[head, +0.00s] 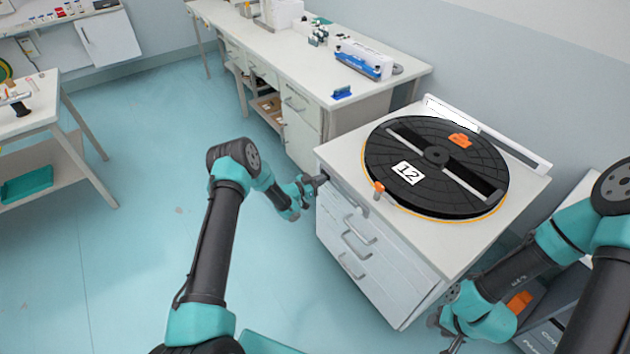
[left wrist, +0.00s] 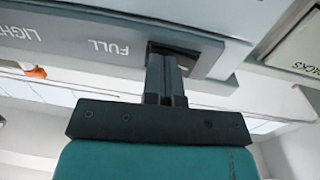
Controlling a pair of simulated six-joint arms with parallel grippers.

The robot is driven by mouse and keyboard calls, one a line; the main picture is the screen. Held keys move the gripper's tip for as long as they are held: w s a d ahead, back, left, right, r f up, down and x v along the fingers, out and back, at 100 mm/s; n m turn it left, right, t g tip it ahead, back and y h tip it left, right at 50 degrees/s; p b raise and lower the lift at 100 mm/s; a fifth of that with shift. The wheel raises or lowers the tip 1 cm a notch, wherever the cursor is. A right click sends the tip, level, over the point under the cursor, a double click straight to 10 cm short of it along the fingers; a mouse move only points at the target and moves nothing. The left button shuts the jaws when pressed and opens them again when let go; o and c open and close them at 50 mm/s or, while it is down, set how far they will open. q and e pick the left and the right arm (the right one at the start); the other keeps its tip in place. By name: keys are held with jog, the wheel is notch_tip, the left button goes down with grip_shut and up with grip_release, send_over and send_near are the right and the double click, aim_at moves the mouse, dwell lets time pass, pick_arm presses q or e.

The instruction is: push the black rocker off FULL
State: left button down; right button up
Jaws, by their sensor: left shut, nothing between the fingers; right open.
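In the head view my left gripper (head: 320,181) is at the cabinet's upper left front corner. My right gripper (head: 450,342) is low beside the cabinet, open.
The white cabinet (head: 375,262) has drawers with handles and carries a black turntable (head: 437,190) marked 12. An orange knob (head: 378,188) is at the turntable's front left; it also shows near LIGHT in the left wrist view (left wrist: 36,72). A long bench (head: 300,75) stands behind.

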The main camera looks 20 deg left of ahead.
pick_arm(q)
jog(key=s+d+v, duration=0.1)
jog(key=d+v, duration=0.1)
jog(key=v, duration=1.1)
jog(key=shift+s+a, duration=0.2)
jog(key=shift+s, duration=0.45)
jog(key=s+d+n+g+y, duration=0.2)
jog(key=s+d+n+g, duration=0.1)
jog(key=s, duration=0.7)
jog(key=s+d+r+n+g+y, duration=0.1)
jog(key=s+d+n+g+y, duration=0.2)
jog(key=s, duration=0.6)
jog(key=s+d+n+g+y, duration=0.2)
jog(key=s+d+n+g, duration=0.1)
jog(key=s+g, duration=0.4)
jog(key=s+d, duration=0.1)
jog(key=s, duration=0.2)
jog(key=shift+s+d+r+n+y, duration=0.25)
jog(key=shift+s+n+y, duration=0.05)
jog(key=shift+n, duration=0.1)
